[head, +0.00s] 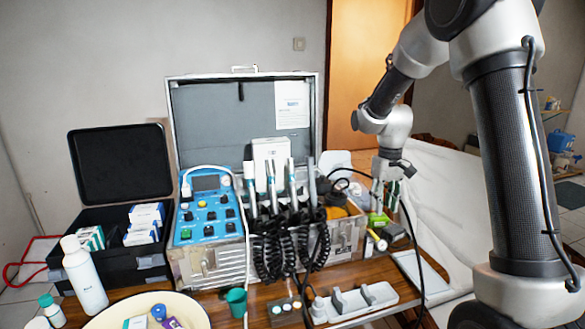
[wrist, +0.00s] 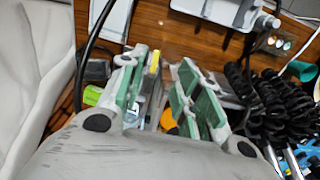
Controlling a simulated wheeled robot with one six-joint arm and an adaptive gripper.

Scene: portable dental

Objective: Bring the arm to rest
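My arm reaches from the upper right of the head view and bends down toward the right end of the metal case. My gripper (head: 383,200) points down there, above small items at the case's right side. In the wrist view my gripper (wrist: 166,85) has its two green-padded fingers apart, with nothing held between them. Beyond the gap I see an orange thing (wrist: 169,122) and part of the case's contents. The exact height of the fingertips above the items is hard to tell.
The open metal dental case (head: 220,258) stands on the wooden table (head: 262,292). Black coiled hoses (head: 272,250) hang at its front. A grey-white foot pedal (head: 355,301) lies in front, a green cup (head: 236,300) beside it. A black cable runs near my gripper. A white-draped surface (head: 445,205) lies right.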

